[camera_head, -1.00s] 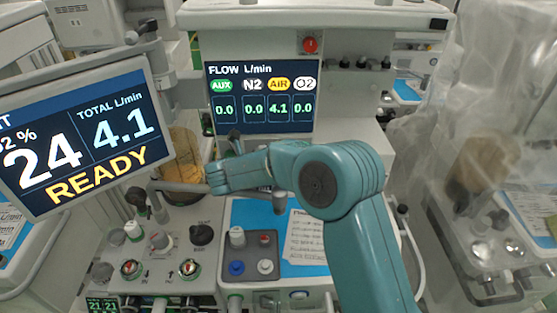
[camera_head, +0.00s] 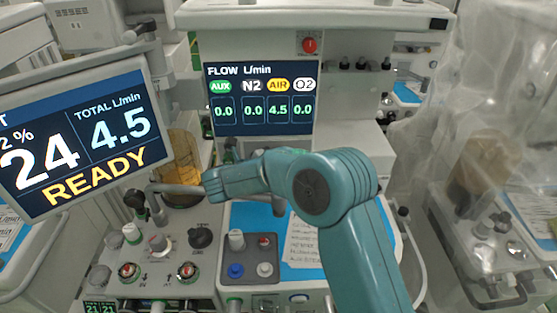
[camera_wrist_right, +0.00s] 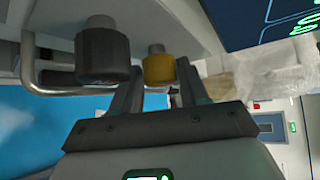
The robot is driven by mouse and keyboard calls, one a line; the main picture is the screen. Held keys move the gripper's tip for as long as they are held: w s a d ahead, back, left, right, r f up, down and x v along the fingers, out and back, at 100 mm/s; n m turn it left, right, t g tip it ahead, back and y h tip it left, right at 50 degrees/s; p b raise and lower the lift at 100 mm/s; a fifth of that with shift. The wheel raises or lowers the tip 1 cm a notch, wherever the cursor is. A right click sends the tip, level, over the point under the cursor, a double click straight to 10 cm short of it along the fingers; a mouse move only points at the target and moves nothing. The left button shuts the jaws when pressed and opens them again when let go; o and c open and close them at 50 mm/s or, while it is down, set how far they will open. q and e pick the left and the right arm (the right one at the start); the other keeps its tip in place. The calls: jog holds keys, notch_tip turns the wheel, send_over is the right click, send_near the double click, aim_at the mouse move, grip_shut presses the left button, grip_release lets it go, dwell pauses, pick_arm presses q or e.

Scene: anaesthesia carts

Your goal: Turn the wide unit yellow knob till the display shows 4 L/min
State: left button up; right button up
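The yellow knob (camera_wrist_right: 159,69) shows in the right wrist view, on a short pale stem under a panel edge. The fingers of my right gripper (camera_wrist_right: 158,78) stand close on either side of it and appear shut on it. A black knob (camera_wrist_right: 102,54) hangs just left of the fingers. In the head view my right arm hides the gripper and the knob. The wide unit's flow display (camera_head: 262,98) reads AUX 0.0, N2 0.0, AIR 4.5, O2 0.0. The tilted screen (camera_head: 75,140) at left reads total 4.5 L/min. My left gripper is not in view.
A metal rail (camera_wrist_right: 45,88) runs beside the knobs in the right wrist view. In the head view several knobs sit on a lower panel (camera_head: 150,285) at bottom left. A plastic-draped unit (camera_head: 480,170) stands at right. A red knob (camera_head: 309,45) is above the flow display.

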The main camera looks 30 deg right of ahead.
jog(key=shift+a+r, duration=0.1)
jog(key=shift+a+r, duration=0.1)
jog(key=shift+a, duration=0.25)
jog(key=b+v, duration=0.3)
jog(key=v, duration=1.2)
jog(key=shift+a, duration=0.15)
jog(key=shift+s+r, duration=0.1)
